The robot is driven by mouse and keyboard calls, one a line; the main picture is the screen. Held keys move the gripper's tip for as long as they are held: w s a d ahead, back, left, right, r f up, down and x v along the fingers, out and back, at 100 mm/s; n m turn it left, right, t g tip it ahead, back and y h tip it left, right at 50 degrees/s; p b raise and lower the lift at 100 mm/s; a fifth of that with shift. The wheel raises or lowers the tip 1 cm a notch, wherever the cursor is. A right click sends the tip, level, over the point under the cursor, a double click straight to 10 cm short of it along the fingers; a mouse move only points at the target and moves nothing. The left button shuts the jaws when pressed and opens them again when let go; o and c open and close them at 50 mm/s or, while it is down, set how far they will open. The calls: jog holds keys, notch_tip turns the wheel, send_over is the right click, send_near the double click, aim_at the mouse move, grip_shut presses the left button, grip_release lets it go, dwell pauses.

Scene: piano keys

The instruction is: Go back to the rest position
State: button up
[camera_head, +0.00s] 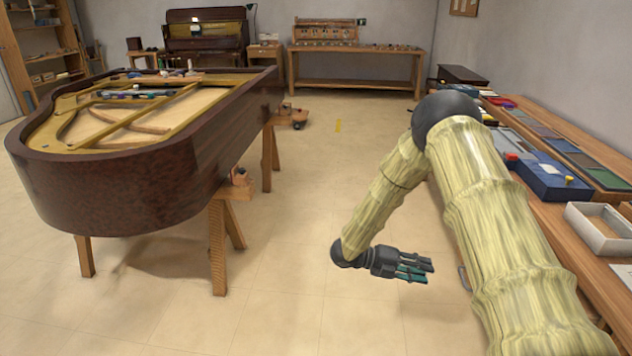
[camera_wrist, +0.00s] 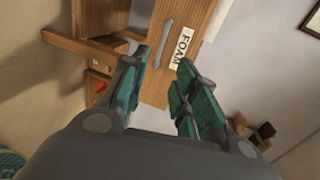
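My gripper (camera_head: 424,269) hangs low over the floor in the head view, in the gap between the piano body and the right-hand bench. My arm, in a pale yellow ribbed cover, bends down to it from the right. In the wrist view my gripper (camera_wrist: 164,58) has its green-padded fingers apart, with nothing between them. Beyond the fingers is a wooden drawer front (camera_wrist: 165,85) with a grey handle and a label reading FOAM. The fingers seem apart from it, but the exact distance cannot be told.
A brown grand piano body (camera_head: 130,190) rests on wooden trestles (camera_head: 217,245) at left. A long bench (camera_head: 541,218) at right carries a blue box (camera_head: 548,178) and a grey open tray (camera_head: 600,236). Another workbench (camera_head: 355,75) stands at the back. The floor (camera_head: 310,180) between is mostly clear.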

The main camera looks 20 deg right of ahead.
jog(key=s+a+f+n+t+y+p, duration=0.25)
jog(key=a+f+n+t, duration=0.4)
jog(key=n, duration=0.55)
jog(key=s+a+f+n+t+y+p, duration=0.2)
jog(key=s+a+f+n+t+y, duration=0.45)
jog(key=n, duration=0.65)
jog(key=s+a+f+n+g+y+p, duration=0.1)
jog(key=s+a+n, duration=0.3)
jog(key=s, duration=0.4)
jog(key=s+a+f+n+g+y+p, duration=0.1)
jog(key=s+a+n+g+y, duration=0.1)
jog(key=s+a+n, duration=0.3)
jog(key=s+a+n+g+y+p, duration=0.1)
jog(key=s+a+n+g, duration=0.3)
jog(key=s, duration=0.8)
jog(key=shift+s+a+f+n+y, duration=0.25)
jog(key=shift+s+f+n+y, duration=0.15)
jog(key=shift+n+y, duration=0.55)
jog(key=shift+h, duration=0.25)
